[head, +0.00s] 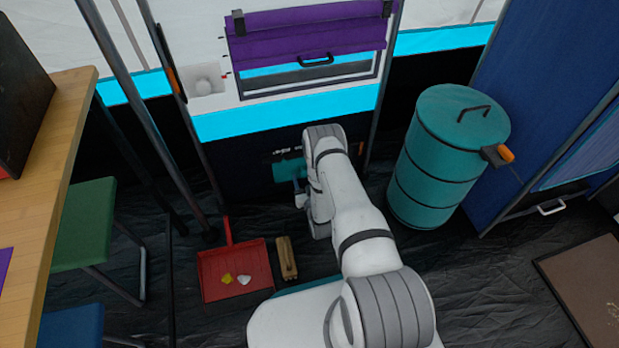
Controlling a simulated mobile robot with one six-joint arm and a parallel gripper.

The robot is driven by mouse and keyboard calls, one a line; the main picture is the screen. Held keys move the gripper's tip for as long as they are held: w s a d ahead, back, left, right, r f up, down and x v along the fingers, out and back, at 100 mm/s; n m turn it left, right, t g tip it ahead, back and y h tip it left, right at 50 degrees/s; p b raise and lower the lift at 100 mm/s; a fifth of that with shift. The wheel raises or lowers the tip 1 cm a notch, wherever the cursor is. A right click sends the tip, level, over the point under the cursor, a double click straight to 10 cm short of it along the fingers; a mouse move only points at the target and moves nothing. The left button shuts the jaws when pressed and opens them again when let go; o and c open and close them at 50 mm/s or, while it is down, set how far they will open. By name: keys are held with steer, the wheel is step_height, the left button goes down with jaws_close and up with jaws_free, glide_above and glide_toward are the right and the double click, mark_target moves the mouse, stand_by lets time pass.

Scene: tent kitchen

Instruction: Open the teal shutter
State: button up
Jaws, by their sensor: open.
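A small teal panel (286,170), the likeliest teal shutter, shows low on the black wall below the window. My arm and gripper cover its right part, so its edges and any handle are hard to make out. It looks closed, but I cannot be sure. My gripper (299,186) is at the far end of my arm, just in front of the panel's lower right part. It is open and looks empty. The fingertips are small and partly hidden, and I cannot tell whether they touch the panel.
Above is a purple shutter (305,35) with a black handle. A teal barrel (435,165) stands right of my arm. A blue partition (525,90) and pale handle (551,207) are farther right. A red dustpan (222,283) and brush (287,258) lie on the floor left of my arm.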

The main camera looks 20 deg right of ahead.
steer(key=s+p, duration=0.3)
steer(key=s, duration=0.4)
steer(key=shift+s, duration=0.35)
